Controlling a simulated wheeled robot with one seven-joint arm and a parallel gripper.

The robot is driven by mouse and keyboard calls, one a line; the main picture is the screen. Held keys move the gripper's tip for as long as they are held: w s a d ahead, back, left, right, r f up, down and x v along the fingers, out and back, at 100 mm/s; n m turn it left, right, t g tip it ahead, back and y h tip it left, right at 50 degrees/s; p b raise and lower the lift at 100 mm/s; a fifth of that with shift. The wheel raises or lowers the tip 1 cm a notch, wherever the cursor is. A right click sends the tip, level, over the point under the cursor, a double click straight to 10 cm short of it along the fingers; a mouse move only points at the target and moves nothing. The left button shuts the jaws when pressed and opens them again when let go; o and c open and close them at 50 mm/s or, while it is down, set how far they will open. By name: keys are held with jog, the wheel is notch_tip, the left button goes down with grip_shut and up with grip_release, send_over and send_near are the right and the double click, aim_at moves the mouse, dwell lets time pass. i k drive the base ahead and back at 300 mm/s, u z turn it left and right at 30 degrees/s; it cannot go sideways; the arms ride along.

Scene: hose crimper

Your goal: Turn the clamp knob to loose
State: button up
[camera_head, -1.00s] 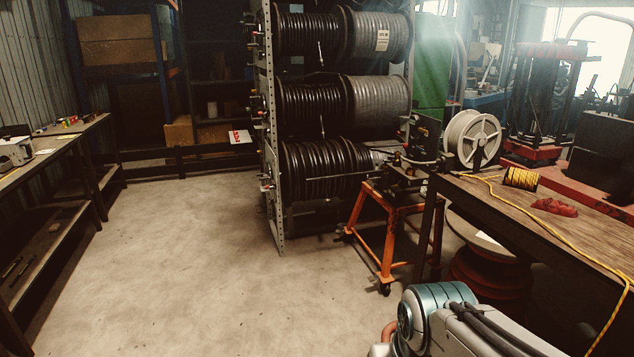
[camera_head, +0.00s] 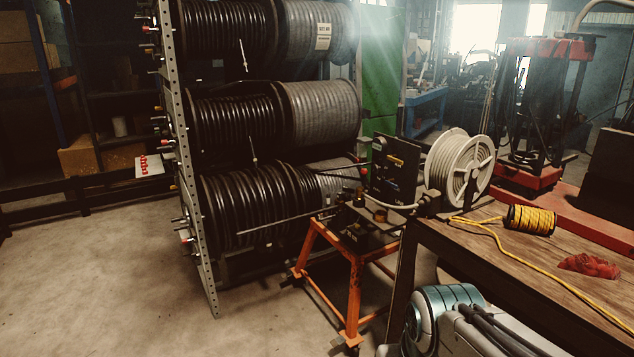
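A dark machine (camera_head: 392,170) with an upright black panel stands on an orange wheeled stand (camera_head: 355,290), right of centre. Small fittings (camera_head: 360,198), some yellowish, stick up at its lower front. They are too small and dark for me to tell which one is the clamp knob or how it is set. A long thin rod reaches left from the machine across the front of the hose rack. My arm (camera_head: 450,310) shows at the bottom right, apart from the machine. My gripper is not in view.
A rack (camera_head: 190,190) of black hose reels stands behind and left of the stand. A wooden workbench (camera_head: 500,265) lies close on the right, with a white reel (camera_head: 460,170), yellow rope (camera_head: 530,219) and red cloth (camera_head: 590,266). The floor (camera_head: 90,280) at left is clear.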

aim_at(349, 192)
jog(key=u, duration=0.25)
jog(key=i, duration=1)
jog(key=u, duration=0.75)
jog(key=i, duration=1.2)
jog(key=z, duration=0.85)
jog(key=i, duration=0.6)
jog(key=z, duration=0.5)
